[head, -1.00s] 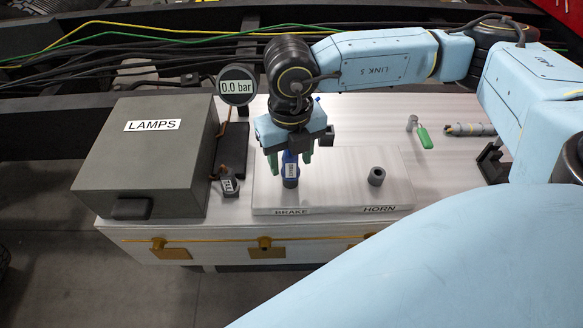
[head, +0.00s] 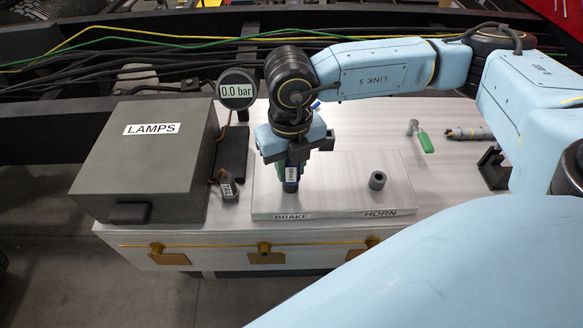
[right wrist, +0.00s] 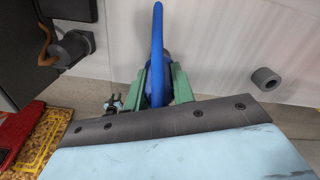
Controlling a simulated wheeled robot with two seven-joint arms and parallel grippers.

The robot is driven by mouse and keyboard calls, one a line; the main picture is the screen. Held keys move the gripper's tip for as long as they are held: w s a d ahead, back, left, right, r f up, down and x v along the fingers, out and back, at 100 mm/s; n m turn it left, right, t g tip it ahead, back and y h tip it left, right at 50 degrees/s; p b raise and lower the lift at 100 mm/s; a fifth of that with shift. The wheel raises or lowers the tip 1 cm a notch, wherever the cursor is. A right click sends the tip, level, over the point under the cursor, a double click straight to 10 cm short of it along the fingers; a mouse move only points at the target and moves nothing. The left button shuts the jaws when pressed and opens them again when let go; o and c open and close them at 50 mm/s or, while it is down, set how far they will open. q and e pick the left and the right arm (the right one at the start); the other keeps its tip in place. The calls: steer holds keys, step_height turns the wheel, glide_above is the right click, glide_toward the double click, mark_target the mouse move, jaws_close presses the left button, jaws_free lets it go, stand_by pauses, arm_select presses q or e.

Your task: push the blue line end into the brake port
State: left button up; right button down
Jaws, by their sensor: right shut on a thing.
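The blue line end (head: 291,186), with a small white label, stands upright on the white board above the BRAKE label (head: 291,216). The brake port is hidden beneath it, so I cannot tell how deep it sits. My right gripper (head: 292,170) comes down from above and is shut on the blue line end. In the right wrist view, the green fingers (right wrist: 159,85) are on both sides of it, and the blue hose (right wrist: 157,45) arches up between them. My left gripper is not in view.
The grey horn port (head: 377,180) stands free at right on the board. The LAMPS box (head: 150,160), a dark fitting (head: 228,189) and a gauge reading 0.0 bar (head: 237,90) are at left. A green-handled valve (head: 425,142) lies at back right.

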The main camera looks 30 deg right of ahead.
steer(key=shift+s+f+b, duration=0.1)
steer(key=shift+f+b, duration=0.1)
steer(key=shift+b, duration=0.15)
steer(key=c, duration=1.6)
jaws_free()
steer(key=o, duration=0.5)
step_height(320, 180, up, 13)
steer(key=b, duration=0.1)
steer(key=shift+r+b, duration=0.2)
steer(key=shift+b, duration=0.2)
